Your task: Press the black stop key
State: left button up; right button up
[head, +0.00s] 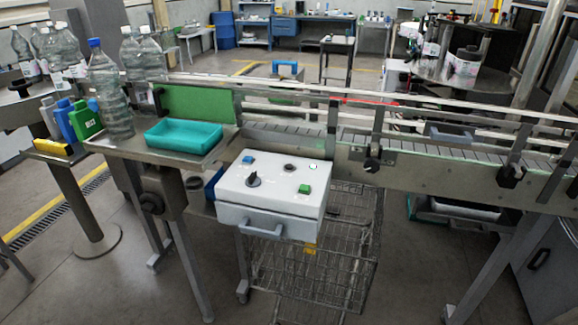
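A white control box (238,192) stands in front of the conveyor, near the middle of the head view, with its sloped top facing me. A small dark round key (289,167) sits near the back middle of that top; it looks like the black stop key, but its markings are too small to read. A black pointer knob (254,180) stands at the left. A blue key (248,159), a green key (304,189) and a small pale button (312,167) are also on the top. Neither of my grippers is in view.
A grey handle (262,231) sticks out from the box's front. A teal tray (184,135) and a clear bottle (112,100) stand on the metal table at the left. Conveyor rails (420,105) run behind the box. A wire cart (320,265) stands below. Space above the box is clear.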

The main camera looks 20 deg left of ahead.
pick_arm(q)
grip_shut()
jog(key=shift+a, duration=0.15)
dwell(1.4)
